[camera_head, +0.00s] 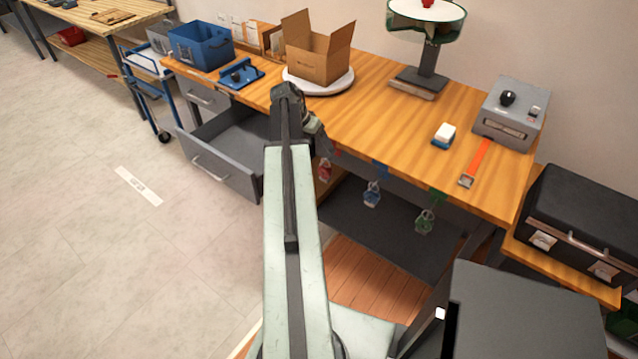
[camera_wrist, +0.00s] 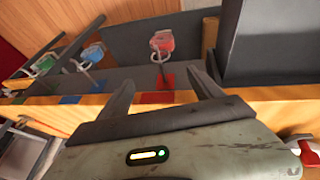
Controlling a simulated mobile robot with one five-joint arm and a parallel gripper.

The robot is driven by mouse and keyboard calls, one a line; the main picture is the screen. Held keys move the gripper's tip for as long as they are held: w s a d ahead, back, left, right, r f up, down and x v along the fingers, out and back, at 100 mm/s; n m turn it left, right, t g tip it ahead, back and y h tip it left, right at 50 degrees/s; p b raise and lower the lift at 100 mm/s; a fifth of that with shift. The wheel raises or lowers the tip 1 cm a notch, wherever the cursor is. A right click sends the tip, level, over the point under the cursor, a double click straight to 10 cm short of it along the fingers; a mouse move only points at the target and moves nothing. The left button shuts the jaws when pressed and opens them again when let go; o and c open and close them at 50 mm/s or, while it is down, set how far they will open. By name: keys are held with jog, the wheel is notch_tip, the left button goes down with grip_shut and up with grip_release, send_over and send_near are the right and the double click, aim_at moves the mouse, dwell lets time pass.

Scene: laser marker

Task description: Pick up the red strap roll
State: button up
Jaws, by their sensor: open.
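A red hanging piece with a pale metal clasp, seemingly the red strap roll (camera_head: 325,170), hangs below the bench's front edge at a red mark. In the wrist view the red piece (camera_wrist: 163,40) appears beyond the fingertips, roughly centred between them and not touching them. My gripper (camera_wrist: 162,75) is open and empty, with one finger on each side. In the head view my gripper (camera_head: 322,138) is at the bench's front edge, just above the red piece, partly hidden by my arm.
Similar blue (camera_head: 372,195) and green (camera_head: 425,220) pieces hang to the right. An open drawer (camera_head: 229,150) juts out left of my arm. On the wooden bench (camera_head: 385,130) stand a cardboard box (camera_head: 318,58), a blue bin (camera_head: 201,46) and a grey unit (camera_head: 510,112).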

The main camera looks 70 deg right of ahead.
jog(key=b, duration=0.5)
send_over(324, 167)
jog(key=w+a, duration=0.2)
notch_tip(324, 167, down, 7)
jog(key=b+x, duration=0.7)
jog(key=x, duration=0.1)
jog(key=shift+r, duration=0.25)
jog(key=c, duration=1.5)
